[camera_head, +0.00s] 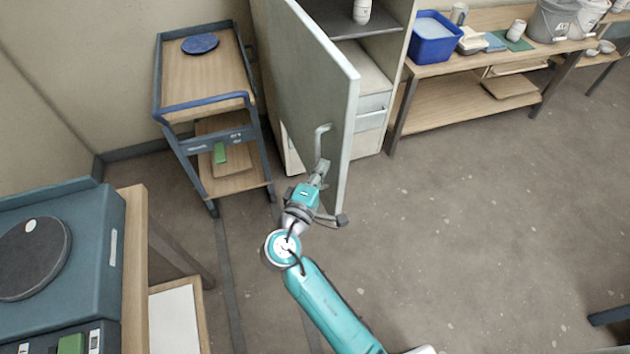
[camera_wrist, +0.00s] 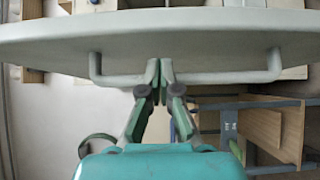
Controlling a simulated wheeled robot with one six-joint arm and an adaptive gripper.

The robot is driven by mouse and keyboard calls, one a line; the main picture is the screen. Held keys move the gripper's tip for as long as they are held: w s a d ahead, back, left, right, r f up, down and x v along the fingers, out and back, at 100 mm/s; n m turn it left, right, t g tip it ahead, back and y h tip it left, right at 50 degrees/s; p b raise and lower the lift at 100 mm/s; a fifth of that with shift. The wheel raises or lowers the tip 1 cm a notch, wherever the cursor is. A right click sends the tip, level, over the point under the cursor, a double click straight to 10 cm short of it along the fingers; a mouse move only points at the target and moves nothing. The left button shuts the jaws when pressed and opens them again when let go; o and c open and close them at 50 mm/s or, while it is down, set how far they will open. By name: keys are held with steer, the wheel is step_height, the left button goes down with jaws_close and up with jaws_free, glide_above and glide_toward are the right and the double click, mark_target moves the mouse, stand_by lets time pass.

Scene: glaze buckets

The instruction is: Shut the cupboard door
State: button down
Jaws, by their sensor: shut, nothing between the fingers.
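The cupboard door (camera_head: 305,75) is a pale grey panel that stands wide open, swung out from the cupboard (camera_head: 374,55). Its bar handle (camera_head: 322,140) is on the side facing my arm. My gripper (camera_head: 319,170) is at the lower end of the handle in the head view. In the wrist view the door (camera_wrist: 200,25) runs across the top, with the handle (camera_wrist: 108,79) below it. My gripper's fingertips (camera_wrist: 160,72) are together in front of the middle of the handle bar, hiding part of it. I cannot tell whether they touch the bar or the door.
A trolley (camera_head: 205,99) with a blue disc (camera_head: 200,44) stands left of the door. A bench (camera_head: 480,52) with a blue tub (camera_head: 433,38) and buckets is right of the cupboard. A teal machine (camera_head: 95,240) is at the lower left.

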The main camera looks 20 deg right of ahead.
steer(key=shift+x, duration=1.35)
steer(key=shift+d, duration=0.15)
